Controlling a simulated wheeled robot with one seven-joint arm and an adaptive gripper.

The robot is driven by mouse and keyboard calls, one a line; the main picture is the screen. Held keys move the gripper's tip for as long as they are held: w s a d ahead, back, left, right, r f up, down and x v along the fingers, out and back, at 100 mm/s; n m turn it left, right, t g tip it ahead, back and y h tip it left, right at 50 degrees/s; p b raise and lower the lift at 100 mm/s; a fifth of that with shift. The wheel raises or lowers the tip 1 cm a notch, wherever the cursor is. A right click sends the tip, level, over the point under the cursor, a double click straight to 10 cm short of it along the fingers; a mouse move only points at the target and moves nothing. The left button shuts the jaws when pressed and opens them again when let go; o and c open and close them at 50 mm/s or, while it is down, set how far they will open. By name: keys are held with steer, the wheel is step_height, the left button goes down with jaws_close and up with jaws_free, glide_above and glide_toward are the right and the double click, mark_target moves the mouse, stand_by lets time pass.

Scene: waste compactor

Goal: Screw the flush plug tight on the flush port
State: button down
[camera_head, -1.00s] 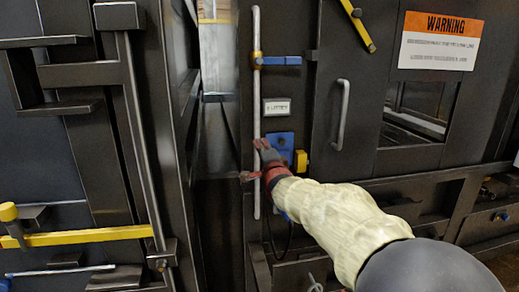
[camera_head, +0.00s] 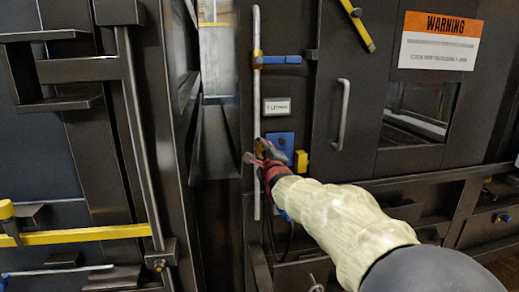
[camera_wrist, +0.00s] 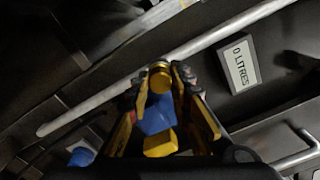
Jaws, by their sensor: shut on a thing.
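My gripper (camera_wrist: 158,82) is shut on a small part with a round brass-coloured end (camera_wrist: 160,76) and a blue block (camera_wrist: 156,116), which I take to be the flush plug. A yellow piece (camera_wrist: 160,143) shows just below the blue block in the wrist view. In the head view my gripper (camera_head: 258,152) is at the vertical pipe, left of a blue plate (camera_head: 281,142). The plug is barely visible there behind the fingers. The flush port is hidden, so I cannot tell how the plug sits on it.
A display reading "0 LITRES" (camera_wrist: 240,62) is beside the gripper. A pale pipe (camera_head: 256,100) runs past it, with a blue lever (camera_head: 280,60) higher up. A yellow block (camera_head: 300,161) and a door handle (camera_head: 342,115) are to the right.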

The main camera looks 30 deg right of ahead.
steer(key=shift+r+m, duration=0.2)
steer(key=shift+m, duration=0.2)
steer(key=m+b, duration=0.1)
steer(key=m, duration=0.5)
steer(key=c, duration=1.8)
jaws_free()
steer(key=o, duration=0.3)
steer(key=shift+f, duration=0.1)
steer(key=shift+f, duration=0.1)
steer(key=shift+c, duration=0.4)
steer(key=shift+s+a, duration=0.15)
steer(key=shift+s, duration=0.25)
steer(key=b+v, duration=0.2)
steer(key=v, duration=0.4)
steer(key=shift+b, duration=0.3)
steer(key=shift+s, duration=0.1)
